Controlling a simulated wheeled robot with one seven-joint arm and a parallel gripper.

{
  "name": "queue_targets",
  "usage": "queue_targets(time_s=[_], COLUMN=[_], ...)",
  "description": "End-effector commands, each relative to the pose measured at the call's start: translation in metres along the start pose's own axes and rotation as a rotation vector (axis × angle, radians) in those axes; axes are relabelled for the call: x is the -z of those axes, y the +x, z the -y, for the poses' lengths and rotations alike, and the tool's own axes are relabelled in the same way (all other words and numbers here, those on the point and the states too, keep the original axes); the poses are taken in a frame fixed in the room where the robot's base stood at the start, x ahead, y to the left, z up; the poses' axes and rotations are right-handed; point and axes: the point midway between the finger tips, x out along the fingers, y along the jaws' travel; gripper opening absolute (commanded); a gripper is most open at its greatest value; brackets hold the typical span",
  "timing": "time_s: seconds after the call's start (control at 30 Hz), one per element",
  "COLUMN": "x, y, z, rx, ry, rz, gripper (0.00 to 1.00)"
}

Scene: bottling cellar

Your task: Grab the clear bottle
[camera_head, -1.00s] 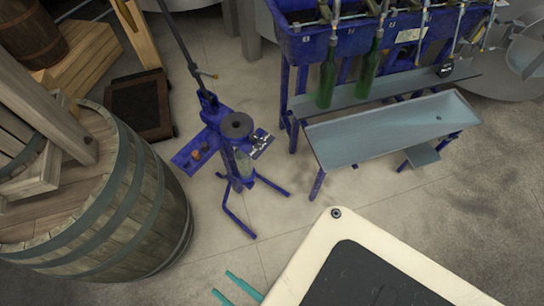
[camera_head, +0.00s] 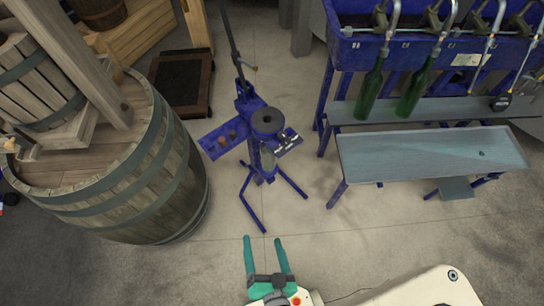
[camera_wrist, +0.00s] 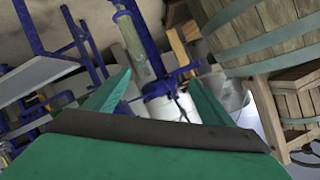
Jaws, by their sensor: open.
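A clear bottle (camera_head: 268,158) stands upright inside a blue floor corker (camera_head: 268,122), under its round dark top. The corker's frame hides part of it. In the wrist view, a pale greenish see-through cylinder (camera_wrist: 136,45), which looks like this bottle, shows among blue bars beyond my fingers. My gripper (camera_head: 263,242) has two teal fingers, apart and empty, pointing toward the corker. It is below the corker in the head view, clear of the bottle. The fingers also frame the wrist view (camera_wrist: 160,78).
A large wooden barrel (camera_head: 145,185) stands left of the corker. A blue filling machine (camera_head: 420,50) with green bottles (camera_head: 370,92) and a grey tray (camera_head: 430,155) stands at right. A dark platform (camera_head: 178,82) lies behind. Open floor surrounds the corker's legs.

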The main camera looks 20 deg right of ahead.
Motion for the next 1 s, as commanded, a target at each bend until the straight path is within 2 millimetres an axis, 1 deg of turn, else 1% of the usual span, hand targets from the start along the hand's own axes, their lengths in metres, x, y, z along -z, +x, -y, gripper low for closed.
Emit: queue_targets(time_s=[0.03, 0.17, 0.2, 0.33, 0.37, 0.4, 0.47, 0.5, 0.57, 0.6, 0.7, 0.8, 0.9, 1.0], x=[-0.007, -0.026, -0.030, -0.039, -0.040, -0.040, -0.038, -0.035, -0.030, -0.025, -0.009, 0.009, 0.026, 0.037], y=[0.022, 0.070, 0.086, 0.136, 0.148, 0.164, 0.187, 0.203, 0.226, 0.241, 0.277, 0.305, 0.326, 0.338], z=[-0.014, -0.045, -0.054, -0.079, -0.084, -0.091, -0.098, -0.103, -0.110, -0.113, -0.119, -0.123, -0.123, -0.123], rx=[-0.023, -0.078, -0.093, -0.131, -0.138, -0.146, -0.153, -0.157, -0.159, -0.158, -0.149, -0.134, -0.119, -0.109], ry=[0.126, 0.472, 0.581, 0.935, 1.018, 1.127, 1.293, 1.403, 1.569, 1.678, 1.939, 2.160, 2.327, 2.434], rz=[0.001, 0.017, 0.019, 0.023, 0.024, 0.024, 0.026, 0.027, 0.030, 0.034, 0.050, 0.072, 0.098, 0.120], gripper=[0.76, 0.76, 0.76, 0.76, 0.76, 0.76, 0.76, 0.76, 0.76, 0.76, 0.76, 0.76, 0.76, 0.76])
